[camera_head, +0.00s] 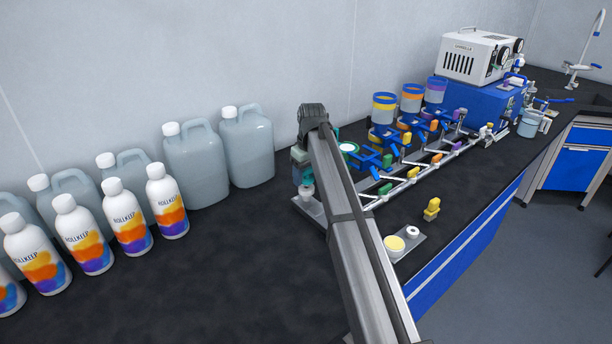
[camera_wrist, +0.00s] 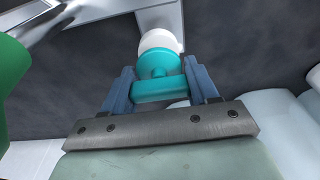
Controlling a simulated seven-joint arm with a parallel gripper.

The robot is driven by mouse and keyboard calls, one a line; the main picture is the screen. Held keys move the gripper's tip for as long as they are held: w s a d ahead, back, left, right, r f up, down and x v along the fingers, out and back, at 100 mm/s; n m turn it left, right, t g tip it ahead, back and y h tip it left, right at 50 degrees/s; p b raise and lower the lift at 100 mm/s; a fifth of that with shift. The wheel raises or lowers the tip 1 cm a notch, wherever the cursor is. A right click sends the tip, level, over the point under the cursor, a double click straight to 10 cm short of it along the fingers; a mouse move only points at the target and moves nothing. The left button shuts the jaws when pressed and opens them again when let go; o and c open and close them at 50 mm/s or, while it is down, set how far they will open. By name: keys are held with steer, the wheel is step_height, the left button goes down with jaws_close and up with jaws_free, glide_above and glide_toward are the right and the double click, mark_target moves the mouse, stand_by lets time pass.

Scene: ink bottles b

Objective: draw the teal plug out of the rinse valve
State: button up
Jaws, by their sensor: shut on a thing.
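In the wrist view the teal plug (camera_wrist: 158,63) has a round disc and a crossbar handle. My gripper (camera_wrist: 160,85) is shut on that handle, with one blue finger at each end of it. The disc lies against the white round body of the rinse valve (camera_wrist: 160,39), which covers the plug's far end; I cannot tell how deep it sits. In the head view my arm hides most of this spot. A small white part, probably the valve (camera_head: 306,191), shows beside the arm above a grey plate (camera_head: 305,209).
White-capped jugs (camera_head: 247,147) and several labelled bottles (camera_head: 167,202) stand to the left. To the right is a rack of valves with coloured handles (camera_head: 409,138) and ink tanks (camera_head: 384,108). A yellow plug (camera_head: 431,209) stands near the front edge. The front-left counter (camera_head: 240,270) is clear.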

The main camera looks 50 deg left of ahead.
steer(key=shift+r, duration=0.15)
steer(key=shift+r, duration=1.85)
